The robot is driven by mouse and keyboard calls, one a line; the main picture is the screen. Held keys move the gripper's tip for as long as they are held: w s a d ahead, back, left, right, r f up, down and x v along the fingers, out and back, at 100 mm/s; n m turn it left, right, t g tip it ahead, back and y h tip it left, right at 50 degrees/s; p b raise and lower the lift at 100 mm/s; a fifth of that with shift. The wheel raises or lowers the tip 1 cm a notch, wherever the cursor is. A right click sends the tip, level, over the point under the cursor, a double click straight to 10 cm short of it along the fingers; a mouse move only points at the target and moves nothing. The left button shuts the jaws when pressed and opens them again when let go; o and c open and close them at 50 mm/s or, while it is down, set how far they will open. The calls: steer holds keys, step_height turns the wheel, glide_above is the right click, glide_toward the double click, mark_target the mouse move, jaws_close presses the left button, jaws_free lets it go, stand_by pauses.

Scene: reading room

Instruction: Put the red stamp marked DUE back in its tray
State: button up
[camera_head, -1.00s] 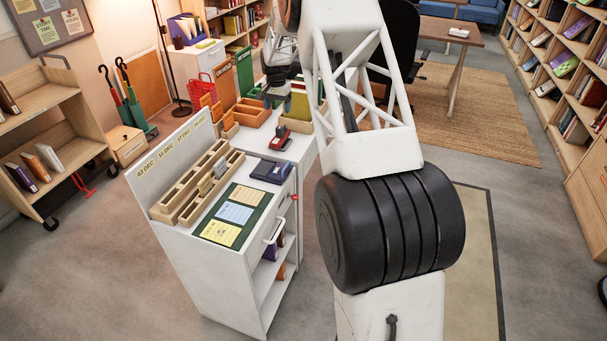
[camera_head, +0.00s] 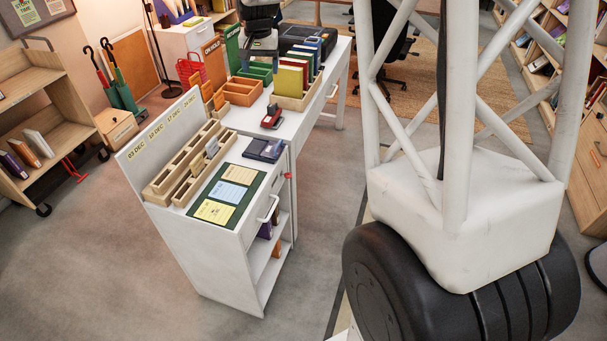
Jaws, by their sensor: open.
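A small red-and-black object (camera_head: 271,116) lies on the white desk in front of the wooden file holder. It may be a stamp or a stapler, and I cannot read any DUE marking on it. An orange tray (camera_head: 241,93) and a green tray (camera_head: 258,72) stand behind it on the desk. I cannot tell which is the stamp's tray. My gripper (camera_head: 261,53) is at the back of the desk, above and behind the green tray. It is open, small in view, with its fingertips hard to make out. No stamp shows in it.
A wooden rack (camera_head: 190,165), a dark blue pad (camera_head: 264,149) and a green card mat (camera_head: 228,197) occupy the near cabinet top. Upright books (camera_head: 292,78) fill a holder beside the red object. A black machine (camera_head: 308,36) sits behind.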

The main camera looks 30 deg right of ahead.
steer(key=s+a+r+n, duration=0.1)
steer(key=s+a+r, duration=0.2)
steer(key=s, duration=0.8)
steer(key=s+a+r+n, duration=0.1)
steer(key=s+a+r, duration=0.2)
steer(key=s, duration=0.7)
steer(key=s+a+f+n, duration=0.1)
steer(key=s+f, duration=0.1)
steer(key=s, duration=1)
steer(key=s+a+f+n+t, duration=0.1)
steer(key=s+a+f+n, duration=0.1)
steer(key=s, duration=0.9)
steer(key=shift+s+f+t, duration=0.3)
steer(key=shift+s, duration=0.1)
